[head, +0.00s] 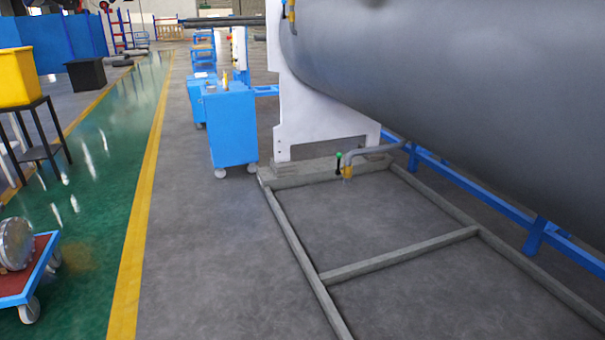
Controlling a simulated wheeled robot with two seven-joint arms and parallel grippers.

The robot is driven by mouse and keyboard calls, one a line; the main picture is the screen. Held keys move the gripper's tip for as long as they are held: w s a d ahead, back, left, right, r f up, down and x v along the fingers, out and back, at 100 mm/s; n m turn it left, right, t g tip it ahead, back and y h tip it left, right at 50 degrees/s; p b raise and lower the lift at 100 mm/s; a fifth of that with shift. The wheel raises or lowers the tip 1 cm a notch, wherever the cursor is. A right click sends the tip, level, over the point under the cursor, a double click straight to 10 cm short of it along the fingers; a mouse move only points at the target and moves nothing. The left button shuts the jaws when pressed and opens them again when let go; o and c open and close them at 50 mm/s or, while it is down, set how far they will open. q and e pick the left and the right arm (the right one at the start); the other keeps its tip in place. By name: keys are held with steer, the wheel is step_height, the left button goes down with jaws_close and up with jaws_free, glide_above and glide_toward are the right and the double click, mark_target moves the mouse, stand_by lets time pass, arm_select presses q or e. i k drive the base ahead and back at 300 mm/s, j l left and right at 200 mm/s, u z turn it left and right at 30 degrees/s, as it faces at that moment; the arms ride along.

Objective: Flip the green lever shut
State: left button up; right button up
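The green-tipped lever (338,163) stands upright on a small brass-coloured valve (347,172). The valve sits at the end of a grey bent pipe (372,151) low under the large grey shell, near the far end of the floor frame. The lever is small and far off in the head view. Neither of my grippers shows in the head view.
A grey floor frame (345,271) lies ahead, under and beside the big shell (480,90). A white support plate (310,110) rises behind the valve. A blue wheeled cabinet (230,127) stands left of it. A red-topped cart (25,272) is at lower left.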

mark_target(338, 155)
steer(key=i+j+z, duration=0.35)
steer(key=i+j, duration=0.3)
steer(key=i, duration=0.3)
steer(key=i+j+z, duration=0.1)
steer(key=i+j, duration=0.25)
steer(key=i, duration=0.25)
steer(key=i+j+z, duration=0.1)
steer(key=i+j, duration=0.25)
steer(key=i, duration=0.2)
steer(key=i+j, duration=0.4)
steer(key=i, duration=0.2)
